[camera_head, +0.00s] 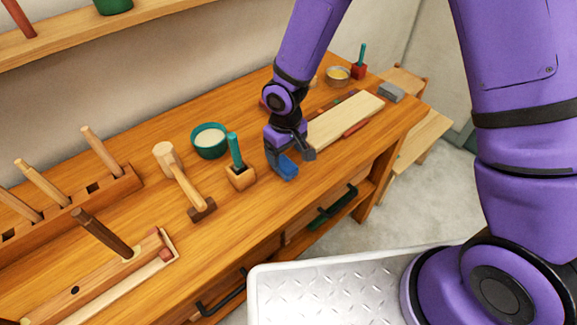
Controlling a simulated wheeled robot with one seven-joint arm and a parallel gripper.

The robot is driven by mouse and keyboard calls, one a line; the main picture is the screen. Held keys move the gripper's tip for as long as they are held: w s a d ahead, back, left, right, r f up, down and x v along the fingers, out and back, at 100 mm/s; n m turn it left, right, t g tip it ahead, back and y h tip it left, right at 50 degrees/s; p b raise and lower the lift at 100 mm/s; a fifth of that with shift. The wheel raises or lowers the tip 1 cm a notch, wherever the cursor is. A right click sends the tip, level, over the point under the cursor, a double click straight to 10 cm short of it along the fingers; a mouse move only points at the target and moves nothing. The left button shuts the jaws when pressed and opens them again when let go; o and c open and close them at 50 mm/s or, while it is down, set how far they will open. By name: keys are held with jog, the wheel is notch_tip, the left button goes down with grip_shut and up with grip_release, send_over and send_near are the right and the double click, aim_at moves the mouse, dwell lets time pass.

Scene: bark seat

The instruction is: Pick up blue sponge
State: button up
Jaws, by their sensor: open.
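A blue block that looks like the blue sponge (288,171) is on the wooden workbench near its front edge, partly hidden by my gripper. My gripper (290,157) points down over it, with the fingers apart. The blue block shows between and just below the fingers. I cannot tell whether the fingers touch it.
Left of my gripper are a wooden block with a green-handled tool (240,177), a teal bowl (209,152) and a mallet (180,175). A pale board (345,120) lies to the right. A grey block (391,92) sits at the far right end.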

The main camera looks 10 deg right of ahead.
aim_at(287, 165)
jog(key=shift+s+d+f, duration=0.1)
jog(key=shift+s+f, duration=0.05)
jog(key=shift+f, duration=2.9)
jog(key=c, duration=0.9)
